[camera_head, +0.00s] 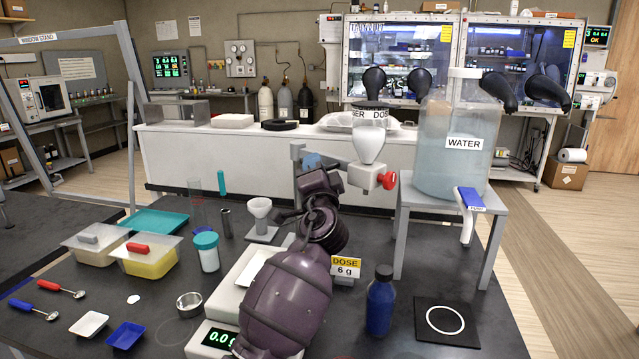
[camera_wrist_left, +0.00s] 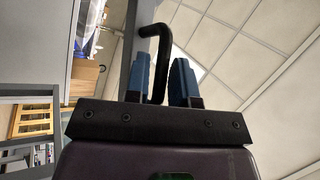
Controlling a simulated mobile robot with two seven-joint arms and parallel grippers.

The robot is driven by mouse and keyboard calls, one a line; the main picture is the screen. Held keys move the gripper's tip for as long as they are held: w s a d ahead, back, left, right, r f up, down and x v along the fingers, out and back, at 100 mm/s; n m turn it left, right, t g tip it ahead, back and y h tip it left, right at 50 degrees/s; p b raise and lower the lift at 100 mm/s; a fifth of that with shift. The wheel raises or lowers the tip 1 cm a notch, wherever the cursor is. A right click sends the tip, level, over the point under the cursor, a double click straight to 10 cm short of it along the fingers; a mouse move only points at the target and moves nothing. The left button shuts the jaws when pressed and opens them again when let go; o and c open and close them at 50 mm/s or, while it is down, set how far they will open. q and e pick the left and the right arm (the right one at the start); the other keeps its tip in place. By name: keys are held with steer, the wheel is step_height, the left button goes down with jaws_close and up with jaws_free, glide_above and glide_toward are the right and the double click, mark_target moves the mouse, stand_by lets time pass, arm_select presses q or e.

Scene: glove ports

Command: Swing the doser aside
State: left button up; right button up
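The doser (camera_head: 369,145) is a white funnel-shaped hopper with a labelled top and a red knob (camera_head: 388,180), held on a grey bracket above the table. My left gripper (camera_head: 312,160) is at the left end of this bracket, mostly hidden behind my purple wrist. In the left wrist view, its two blue fingers (camera_wrist_left: 160,82) are apart, with a black bent handle (camera_wrist_left: 158,62) between them. My right gripper is not in view.
A scale (camera_head: 211,341) with a white tray stands below my left arm. The water tank (camera_head: 452,150) stands on a grey stand (camera_head: 490,197) right of the doser. A blue bottle (camera_head: 380,303), a dose sign (camera_head: 345,268) and a small funnel on a stand (camera_head: 261,215) are nearby.

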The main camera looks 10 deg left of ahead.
arm_select(q)
steer(key=s+d, duration=0.2)
steer(key=s, duration=0.5)
steer(key=s+d+f+p, duration=0.1)
steer(key=s+d, duration=0.2)
steer(key=s, duration=0.5)
steer(key=shift+d+f+p, duration=0.3)
steer(key=shift+d, duration=0.05)
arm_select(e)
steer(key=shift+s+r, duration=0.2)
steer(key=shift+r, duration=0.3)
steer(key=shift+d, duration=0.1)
